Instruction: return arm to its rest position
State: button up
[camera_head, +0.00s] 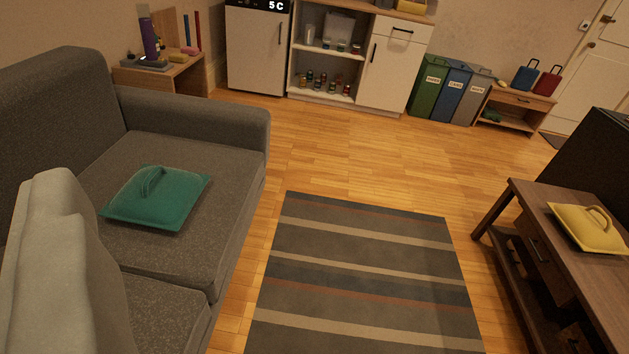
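No part of my gripper or arm shows in the camera view, so I cannot see whether it is open or shut. The camera looks down from a height over a living room. The task names no object besides my arm.
A grey sofa (235,115) fills the left, with a teal handled object (165,205) on its seat. A striped rug (360,275) lies on clear wooden floor. A wooden table (540,205) at right bears a yellow handled object (583,230). Bins (452,95) and cabinets (395,75) stand behind.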

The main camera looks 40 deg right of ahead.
jog(key=shift+s+d+r+m+t+h, duration=0.15)
jog(key=shift+s+d+r+m+t, duration=0.15)
jog(key=shift+s, duration=0.25)
jog(key=shift+s+d+r+m+t+h, duration=0.1)
jog(key=shift+s+d+r+m+h, duration=0.05)
jog(key=shift+s+r+m, duration=0.3)
dwell(0.5)
